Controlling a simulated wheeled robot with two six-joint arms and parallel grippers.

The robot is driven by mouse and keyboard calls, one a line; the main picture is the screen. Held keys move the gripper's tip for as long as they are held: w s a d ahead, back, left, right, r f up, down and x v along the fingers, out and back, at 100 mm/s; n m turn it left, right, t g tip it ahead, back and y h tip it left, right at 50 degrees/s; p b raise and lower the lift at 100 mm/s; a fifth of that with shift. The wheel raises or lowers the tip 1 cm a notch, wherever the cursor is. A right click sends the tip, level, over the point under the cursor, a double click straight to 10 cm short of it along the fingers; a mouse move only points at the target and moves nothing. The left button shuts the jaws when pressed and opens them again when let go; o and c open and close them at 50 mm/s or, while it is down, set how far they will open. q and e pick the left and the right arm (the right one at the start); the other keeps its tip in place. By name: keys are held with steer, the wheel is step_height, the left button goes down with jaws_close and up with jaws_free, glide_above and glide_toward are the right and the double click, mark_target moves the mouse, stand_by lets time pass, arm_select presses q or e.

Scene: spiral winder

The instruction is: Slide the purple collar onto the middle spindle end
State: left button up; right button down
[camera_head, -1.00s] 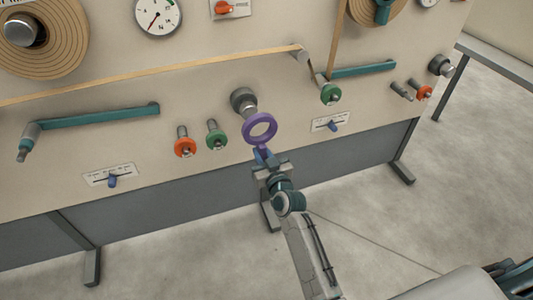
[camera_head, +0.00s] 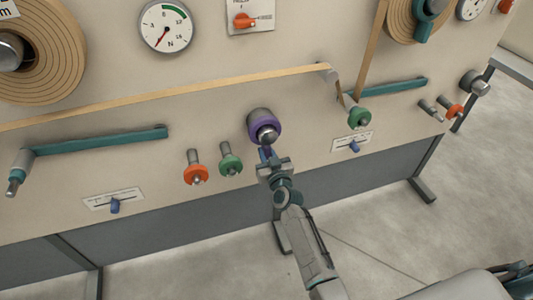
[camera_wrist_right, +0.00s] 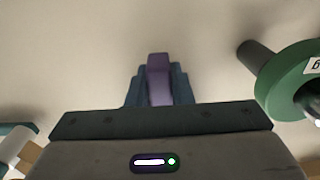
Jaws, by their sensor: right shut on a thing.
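The purple collar (camera_head: 266,118) is a ring that sits around the middle spindle end (camera_head: 267,134), whose grey tip shows through it. My right gripper (camera_head: 265,153) is just below the ring and shut on its lower part. In the right wrist view the collar (camera_wrist_right: 159,80) shows only as a purple strip between the two blue fingers (camera_wrist_right: 158,92); the spindle is hidden there. How far along the spindle the collar sits is hard to tell. My left gripper is not in view.
An orange-ringed peg (camera_head: 196,173) and a green-ringed peg (camera_head: 230,163) stand close on the left. A green roller (camera_head: 359,118) and a slider plate (camera_head: 352,142) are on the right. A tan strip (camera_head: 200,88) runs above. The floor in front is open.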

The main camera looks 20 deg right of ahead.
steer(key=s+r, duration=0.1)
steer(key=s, duration=1.2)
steer(key=shift+s+d, duration=0.15)
steer(key=shift+d, duration=0.1)
stand_by(0.5)
steer(key=shift+r, duration=0.2)
